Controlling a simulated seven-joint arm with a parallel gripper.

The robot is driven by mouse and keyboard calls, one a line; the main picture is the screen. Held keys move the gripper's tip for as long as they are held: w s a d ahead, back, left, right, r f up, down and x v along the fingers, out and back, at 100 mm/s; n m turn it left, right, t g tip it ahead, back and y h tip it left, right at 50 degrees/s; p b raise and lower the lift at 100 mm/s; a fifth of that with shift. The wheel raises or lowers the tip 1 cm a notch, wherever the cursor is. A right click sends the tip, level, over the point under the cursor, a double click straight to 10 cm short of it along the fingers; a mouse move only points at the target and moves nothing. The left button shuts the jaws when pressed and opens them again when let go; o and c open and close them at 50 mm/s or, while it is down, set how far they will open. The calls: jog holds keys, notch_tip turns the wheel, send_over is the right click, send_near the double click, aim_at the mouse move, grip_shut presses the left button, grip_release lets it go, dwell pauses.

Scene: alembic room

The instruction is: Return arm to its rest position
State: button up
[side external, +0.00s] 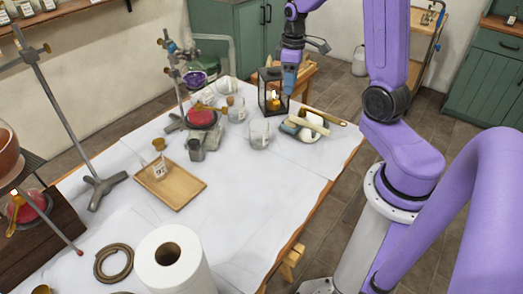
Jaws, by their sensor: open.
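My gripper (288,88) hangs at the upper middle of the side external view, pointing down in front of or above the dark lantern (263,97). Its fingertips are small and blue here. It is open, and I see nothing held in it. A small yellow-orange thing (273,102) shows inside the lantern, just left of the fingertips. I cannot tell whether the fingertips touch the lantern.
The white-covered table (240,195) has clear room in its middle and right. A wooden tray (184,198) holds a small jar. Glass beakers (259,133), a dish with brushes (303,138), metal stands (102,190) and a paper roll (200,268) stand around.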

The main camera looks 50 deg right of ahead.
jog(key=s+a+r+n, duration=0.15)
jog(key=s+a, duration=0.25)
jog(key=a, duration=0.4)
jog(key=s+a+r+n, duration=0.1)
jog(key=s+a+n, duration=0.2)
jog(key=a, duration=0.5)
jog(key=s+a+n, duration=0.2)
jog(key=s, duration=0.6)
jog(key=s+a+r+n, duration=0.1)
jog(key=s+a+n, duration=0.1)
jog(key=s, duration=0.6)
jog(key=shift+a+r, duration=0.25)
jog(key=shift+a, duration=0.6)
